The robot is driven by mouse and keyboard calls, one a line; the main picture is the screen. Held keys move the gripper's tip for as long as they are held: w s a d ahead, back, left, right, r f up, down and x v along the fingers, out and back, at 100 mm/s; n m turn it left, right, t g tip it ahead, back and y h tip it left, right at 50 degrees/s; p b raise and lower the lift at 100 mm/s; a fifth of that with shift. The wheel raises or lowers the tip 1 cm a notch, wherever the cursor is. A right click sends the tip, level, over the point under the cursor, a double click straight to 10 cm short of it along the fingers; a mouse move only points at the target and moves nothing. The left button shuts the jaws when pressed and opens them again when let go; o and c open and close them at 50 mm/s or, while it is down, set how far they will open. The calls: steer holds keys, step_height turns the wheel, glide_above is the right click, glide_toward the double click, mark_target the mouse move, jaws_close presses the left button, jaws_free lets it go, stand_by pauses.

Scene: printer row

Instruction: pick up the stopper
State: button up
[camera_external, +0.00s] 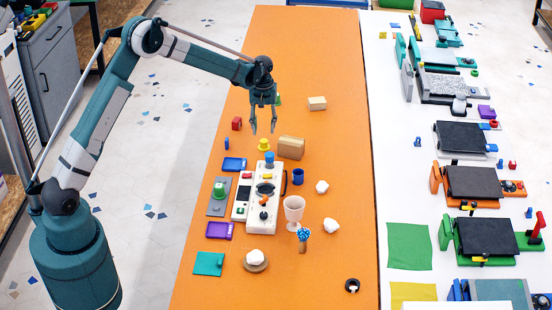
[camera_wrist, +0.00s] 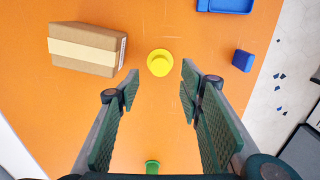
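A small yellow round piece (camera_external: 264,144) with a wide base and narrower top stands upright on the orange table; it looks like the stopper. In the wrist view the yellow piece (camera_wrist: 160,63) shows from above, just beyond the gap between my fingertips. My gripper (camera_external: 263,130) is open and empty, above the table on the far side of the yellow piece. Its two fingers (camera_wrist: 160,84) are wide apart in the wrist view and touch nothing.
A cardboard box (camera_external: 291,148) stands close to the yellow piece. A white panel (camera_external: 248,207) with controls lies nearer the camera. The far table is mostly clear.

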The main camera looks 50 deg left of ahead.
mark_target(264, 141)
steer(key=shift+w+f, duration=0.1)
steer(key=shift+f, duration=0.15)
steer(key=shift+f, duration=1.25)
steer(key=shift+a+f, duration=0.1)
steer(key=shift+f, duration=2.5)
steer(key=c, duration=1)
